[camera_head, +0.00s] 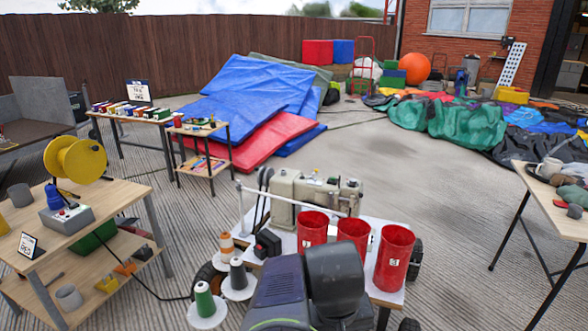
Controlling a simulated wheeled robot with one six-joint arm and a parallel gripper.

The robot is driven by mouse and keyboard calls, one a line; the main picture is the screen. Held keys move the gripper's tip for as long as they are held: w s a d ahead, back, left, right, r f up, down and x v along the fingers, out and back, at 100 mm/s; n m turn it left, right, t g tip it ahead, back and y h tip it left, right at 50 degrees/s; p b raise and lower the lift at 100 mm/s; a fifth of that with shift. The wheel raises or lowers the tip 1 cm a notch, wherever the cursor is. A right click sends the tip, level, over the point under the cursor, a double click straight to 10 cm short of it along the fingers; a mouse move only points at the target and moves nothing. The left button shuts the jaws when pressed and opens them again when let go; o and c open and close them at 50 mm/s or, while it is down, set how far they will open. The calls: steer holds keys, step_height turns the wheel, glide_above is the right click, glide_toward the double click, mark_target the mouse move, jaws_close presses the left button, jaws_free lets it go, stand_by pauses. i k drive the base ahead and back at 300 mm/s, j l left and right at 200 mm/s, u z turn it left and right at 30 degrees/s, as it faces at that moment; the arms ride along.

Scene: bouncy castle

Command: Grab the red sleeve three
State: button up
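Three red sleeves stand upright in a row on a white-topped work table (383,299). The rightmost and nearest red sleeve (397,252) has a white label that appears to read 3. The left red sleeve (313,226) has a small label I cannot read clearly. The middle red sleeve (353,230) is partly hidden low down by my dark grey arm. My arm rises in the bottom centre, just left of and in front of the sleeve marked 3. I cannot see my gripper's fingertips.
A sewing machine (300,195) stands behind the sleeves. Thread spools, one green (204,299), are at the left. A wooden table (52,222) is on the left and another table (555,205) on the right. Open concrete lies between the sleeves and the right table.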

mark_target(396, 241)
steer(key=i+l+z, duration=0.2)
steer(key=i+z, duration=0.2)
steer(key=i, duration=0.3)
steer(key=i+z, duration=0.45)
steer(key=i, duration=0.2)
